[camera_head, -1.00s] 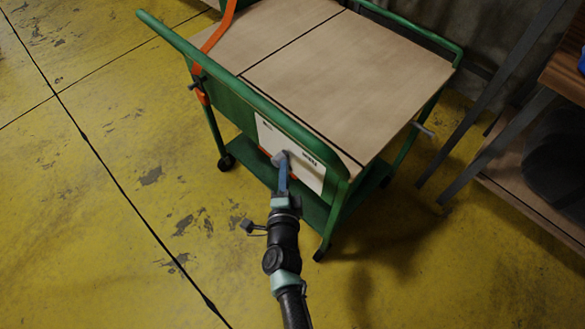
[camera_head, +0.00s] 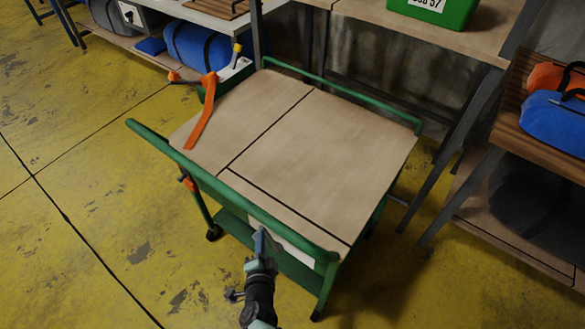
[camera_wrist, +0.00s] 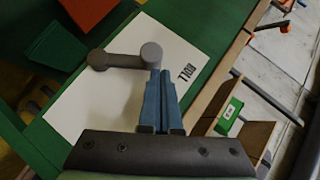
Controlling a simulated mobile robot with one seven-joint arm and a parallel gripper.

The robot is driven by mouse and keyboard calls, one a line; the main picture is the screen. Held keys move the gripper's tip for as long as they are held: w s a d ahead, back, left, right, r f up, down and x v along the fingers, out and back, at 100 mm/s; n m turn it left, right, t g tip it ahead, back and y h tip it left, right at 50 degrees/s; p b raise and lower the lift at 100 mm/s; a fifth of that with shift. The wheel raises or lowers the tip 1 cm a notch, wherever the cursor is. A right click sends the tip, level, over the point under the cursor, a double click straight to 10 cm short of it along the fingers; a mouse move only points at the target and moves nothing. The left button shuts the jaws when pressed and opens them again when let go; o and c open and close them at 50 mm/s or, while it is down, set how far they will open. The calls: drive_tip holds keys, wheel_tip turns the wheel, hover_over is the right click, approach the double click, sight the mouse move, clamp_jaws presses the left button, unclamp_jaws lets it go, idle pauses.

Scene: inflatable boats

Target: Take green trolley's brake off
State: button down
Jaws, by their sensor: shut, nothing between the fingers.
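The green trolley (camera_head: 300,228) with a wooden top stands in the middle of the head view. On its near side is a white panel (camera_wrist: 95,105), with dark lettering that seems to read "ROLL". A grey lever (camera_wrist: 125,60) with a round part at each end lies across the panel. My gripper (camera_wrist: 156,75) is shut and empty. Its blue fingertips are right at the lever's round end closer to the lettering; I cannot tell whether they touch. In the head view my gripper (camera_head: 262,238) is at the trolley's near side and the lever is hidden.
A bench with a green box (camera_head: 435,8) stands behind. A wooden shelf (camera_head: 510,130) with blue and orange bundles is at right. The yellow floor (camera_head: 80,215) at left is clear.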

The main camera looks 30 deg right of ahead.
drive_tip(key=shift+w+a+f, duration=0.2)
drive_tip(key=shift+w+a, duration=0.1)
drive_tip(key=shift+w, duration=0.45)
drive_tip(key=shift+w+a, duration=0.1)
drive_tip(key=shift+w, duration=0.05)
drive_tip(key=shift+r, duration=0.15)
